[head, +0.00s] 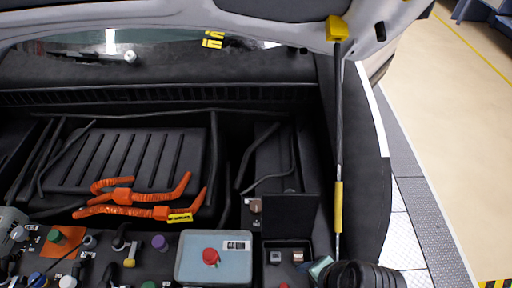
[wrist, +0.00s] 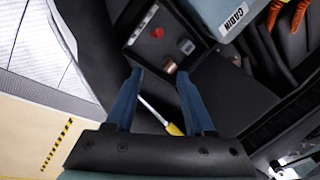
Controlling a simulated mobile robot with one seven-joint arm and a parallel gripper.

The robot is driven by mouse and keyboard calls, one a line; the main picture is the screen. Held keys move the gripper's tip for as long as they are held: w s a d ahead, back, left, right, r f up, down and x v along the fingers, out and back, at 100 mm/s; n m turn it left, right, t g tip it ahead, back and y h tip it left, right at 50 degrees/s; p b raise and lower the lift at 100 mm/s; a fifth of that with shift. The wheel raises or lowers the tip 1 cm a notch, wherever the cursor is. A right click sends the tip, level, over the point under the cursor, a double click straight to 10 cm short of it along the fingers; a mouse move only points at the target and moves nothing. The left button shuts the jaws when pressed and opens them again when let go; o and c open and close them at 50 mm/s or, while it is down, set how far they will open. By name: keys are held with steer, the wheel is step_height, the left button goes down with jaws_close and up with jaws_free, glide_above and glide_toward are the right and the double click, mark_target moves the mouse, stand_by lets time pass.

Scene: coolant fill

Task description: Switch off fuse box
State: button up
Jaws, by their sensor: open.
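The fuse box, a small black box with an open top (head: 263,262), is at the bottom right of the engine bay in the head view. Its dark lid (head: 290,212) stands open behind it. In the wrist view the box (wrist: 128,62) holds a red round part (wrist: 157,33), a grey block (wrist: 187,46) and a copper-coloured block (wrist: 170,67). My gripper (wrist: 160,73) is open and empty, its two blue fingers pointing toward the box's near edge. In the head view only part of a teal finger (head: 320,266) shows at the box's right side. I cannot tell whether it touches.
A pale blue box with a red knob (head: 211,256) stands left of the fuse box; its CABIN label (wrist: 236,17) shows in the wrist view. A yellow-sleeved prop rod (head: 338,205) rises close by on the right. Orange cables (head: 125,197) and several caps lie left.

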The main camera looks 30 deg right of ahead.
steer(key=w+d+r+n+t+h+b, duration=0.2)
steer(key=w+d+r+n+t+h, duration=0.15)
steer(key=w+r, duration=0.7)
steer(key=w+a+r+n+t+h+b, duration=0.1)
steer(key=w+a+r+n+t+b, duration=0.1)
steer(key=w+r+t, duration=0.4)
steer(key=shift+w+a+r+n, duration=0.6)
steer(key=shift+w+r+n, duration=0.65)
steer(key=shift+w+r, duration=1.2)
steer(key=shift+w+f, duration=0.2)
